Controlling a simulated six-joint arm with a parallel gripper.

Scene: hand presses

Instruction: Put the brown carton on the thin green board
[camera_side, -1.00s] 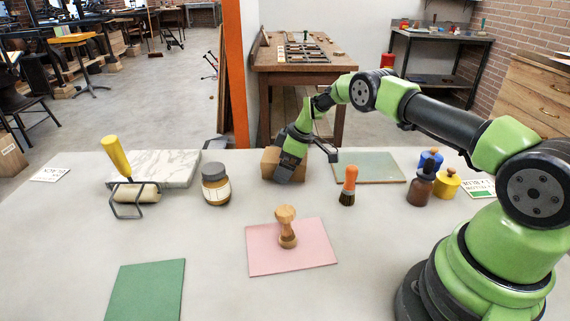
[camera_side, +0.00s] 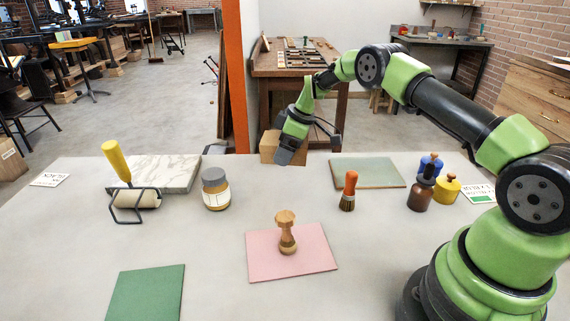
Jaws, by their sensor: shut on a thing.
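The brown carton (camera_side: 269,146) is near the far edge of the table, partly hidden behind my gripper (camera_side: 286,152). My gripper points down and is shut on the carton, which looks raised a little above the tabletop. The thin green board (camera_side: 146,293) lies flat and empty at the front left of the table, well apart from the carton. A second, paler grey-green board (camera_side: 368,172) with a brownish edge lies at the back right.
A pink board (camera_side: 262,263) with a wooden stamp (camera_side: 286,232) lies mid-table. A jar (camera_side: 216,188), a roller (camera_side: 132,196) and a marble slab (camera_side: 165,172) stand left. A brush (camera_side: 348,191) and several bottles (camera_side: 421,192) stand right. The table between jar and green board is clear.

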